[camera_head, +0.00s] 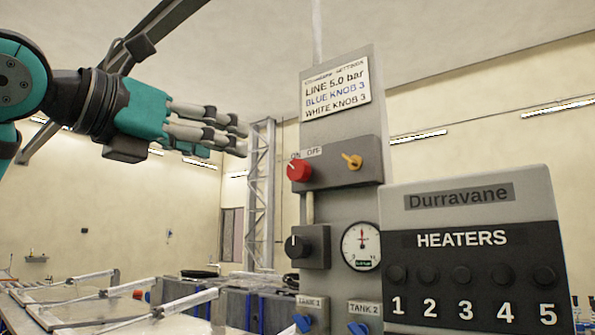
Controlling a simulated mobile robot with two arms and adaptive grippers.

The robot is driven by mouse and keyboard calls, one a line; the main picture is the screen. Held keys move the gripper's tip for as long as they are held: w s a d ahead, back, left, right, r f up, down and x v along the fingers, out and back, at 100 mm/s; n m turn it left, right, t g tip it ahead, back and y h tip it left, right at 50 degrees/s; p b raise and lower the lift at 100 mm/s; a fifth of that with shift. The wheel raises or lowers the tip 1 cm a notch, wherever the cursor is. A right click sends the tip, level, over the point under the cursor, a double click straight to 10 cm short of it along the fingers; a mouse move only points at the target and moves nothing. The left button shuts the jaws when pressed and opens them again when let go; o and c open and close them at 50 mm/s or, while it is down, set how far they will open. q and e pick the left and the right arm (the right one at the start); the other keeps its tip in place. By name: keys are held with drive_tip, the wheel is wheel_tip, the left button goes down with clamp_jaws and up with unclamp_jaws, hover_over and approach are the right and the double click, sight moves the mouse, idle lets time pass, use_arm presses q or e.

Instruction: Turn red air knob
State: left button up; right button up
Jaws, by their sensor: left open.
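The red air knob (299,171) sits on the upper grey box (330,177) of the control column, under a small ON / OFF label (306,153). A pale mark shows on the knob near ON. My left gripper (241,138) comes in from the upper left with its fingers pointing right. It is open and empty, up and to the left of the red knob, with a visible gap between them. My right gripper is out of view.
The column (335,128) also carries a yellow lever (352,161), a black knob (297,246), a pressure gauge (361,246) and blue knobs (303,323) below. A heater panel (470,240) stands at right. Pneumatic cylinders (185,302) lie at lower left.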

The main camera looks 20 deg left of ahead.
sight(295, 170)
use_arm(q)
drive_tip(key=p+x, duration=0.5)
drive_tip(key=x, duration=1.1)
drive_tip(key=shift+a+r, duration=0.15)
drive_tip(key=shift+a, duration=0.05)
drive_tip(key=shift+w+d, duration=0.2)
drive_tip(key=shift+w, duration=0.4)
drive_tip(key=c, duration=1.2)
drive_tip(key=shift+o, duration=0.2)
